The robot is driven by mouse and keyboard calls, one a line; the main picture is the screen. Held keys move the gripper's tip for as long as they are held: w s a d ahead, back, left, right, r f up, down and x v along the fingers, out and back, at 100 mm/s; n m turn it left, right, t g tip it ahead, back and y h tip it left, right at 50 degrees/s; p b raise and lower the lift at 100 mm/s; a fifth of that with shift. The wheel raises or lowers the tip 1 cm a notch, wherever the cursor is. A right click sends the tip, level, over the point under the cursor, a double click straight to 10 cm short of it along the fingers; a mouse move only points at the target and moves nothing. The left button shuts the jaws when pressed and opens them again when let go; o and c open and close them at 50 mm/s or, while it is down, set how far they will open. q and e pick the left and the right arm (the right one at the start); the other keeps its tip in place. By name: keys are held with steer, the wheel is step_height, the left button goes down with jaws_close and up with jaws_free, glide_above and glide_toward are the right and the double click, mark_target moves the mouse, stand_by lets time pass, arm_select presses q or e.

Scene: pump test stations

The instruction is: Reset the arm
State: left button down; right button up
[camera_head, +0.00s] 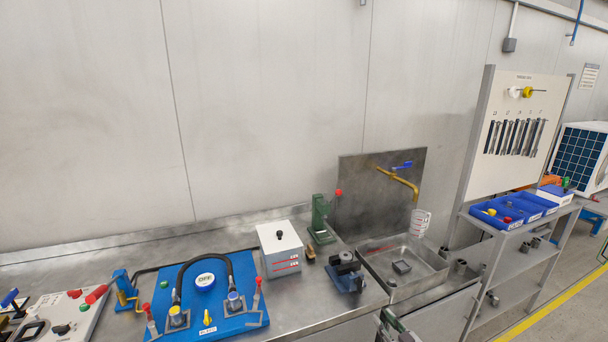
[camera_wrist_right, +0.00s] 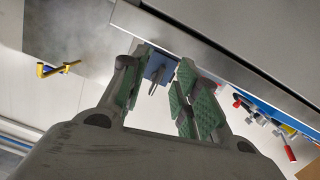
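My right gripper (camera_head: 392,325) shows only in part at the bottom edge of the head view, in front of the steel bench. In the right wrist view my right gripper (camera_wrist_right: 164,62) has its two green-padded fingers apart, with nothing held between them. A small blue vise (camera_wrist_right: 157,68) shows beyond the gap, on the bench. In the head view the same vise (camera_head: 346,277) stands near the bench front, left of the sink. My left arm and gripper are not in view.
The bench holds a blue pump board (camera_head: 238,321), a grey box (camera_head: 280,250), a green press (camera_head: 320,220) and a sink (camera_head: 425,264) with a brass tap (camera_head: 405,184). A shelf rack with blue bins (camera_head: 497,213) stands right. The bench's front edge (camera_wrist_right: 215,67) runs close beyond the right gripper.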

steer(key=s+d+f+g+h, duration=0.25)
steer(key=d+f, duration=0.35)
steer(key=f, duration=0.3)
steer(key=s+d+f+g+h, duration=0.25)
steer(key=d+f, duration=0.25)
steer(key=f, duration=0.4)
steer(key=s+d+f+m+g+h, duration=0.1)
steer(key=s+d+f+g, duration=0.1)
steer(key=s+f, duration=0.65)
steer(key=s+d+f+g, duration=0.2)
steer(key=s+f, duration=0.6)
steer(key=f, duration=0.1)
steer(key=s+a+f+g, duration=0.1)
steer(key=s+a+f, duration=0.15)
steer(key=s, duration=0.45)
steer(key=s+a+f+m+g, duration=0.1)
steer(key=s+f, duration=0.3)
steer(key=s, duration=0.2)
steer(key=s+a+f+g, duration=0.1)
steer(key=s+f+g, duration=0.1)
steer(key=s+f, duration=0.35)
steer(key=s+a, duration=0.5)
steer(key=s, duration=0.3)
steer(key=s+a+f+g+y, duration=0.1)
steer(key=s+a, duration=0.5)
steer(key=s, duration=0.1)
steer(key=shift+s+m+g, duration=0.3)
steer(key=shift+s+m, duration=0.05)
steer(key=shift+m, duration=0.05)
